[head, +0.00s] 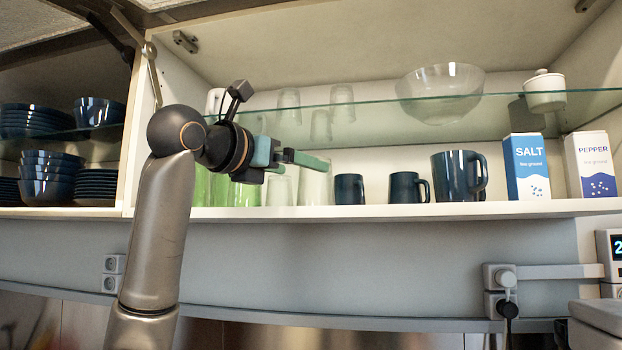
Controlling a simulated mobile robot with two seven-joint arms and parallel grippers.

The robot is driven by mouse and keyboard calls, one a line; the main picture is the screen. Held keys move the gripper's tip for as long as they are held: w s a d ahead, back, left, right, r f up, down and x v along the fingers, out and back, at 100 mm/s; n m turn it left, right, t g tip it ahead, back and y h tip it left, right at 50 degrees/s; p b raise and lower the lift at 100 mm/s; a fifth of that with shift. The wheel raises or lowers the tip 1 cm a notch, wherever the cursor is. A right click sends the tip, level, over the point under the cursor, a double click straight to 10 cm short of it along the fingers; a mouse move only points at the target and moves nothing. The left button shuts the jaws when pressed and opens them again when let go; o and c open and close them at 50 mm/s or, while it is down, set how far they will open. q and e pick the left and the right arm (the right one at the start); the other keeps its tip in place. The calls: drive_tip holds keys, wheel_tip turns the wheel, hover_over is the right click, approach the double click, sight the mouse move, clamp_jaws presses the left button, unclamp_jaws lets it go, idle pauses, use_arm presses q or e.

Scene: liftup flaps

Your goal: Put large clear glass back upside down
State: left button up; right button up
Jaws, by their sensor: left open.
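A larger clear glass (314,187) stands on the lower cabinet board, just below and behind my left gripper's tip. A shorter clear glass (279,189) stands left of it. I cannot tell which way up either stands. My left gripper (288,160) is raised in front of the open cabinet, pointing right, with its teal fingers apart. I see no glass between them, though the view is partly blocked by the gripper itself. More clear glasses (342,103) show at the glass shelf. My right gripper is not in view.
Green glasses (245,192) stand left, partly behind my gripper. Blue mugs (459,175), a salt box (526,167) and a pepper box (590,164) stand right. The glass shelf (385,108) above holds a clear bowl (440,90) and a white pot (545,92).

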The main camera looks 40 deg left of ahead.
use_arm(q)
drive_tip(key=s, duration=0.5)
drive_tip(key=shift+s+d+b, duration=0.1)
drive_tip(key=shift+d+b, duration=0.2)
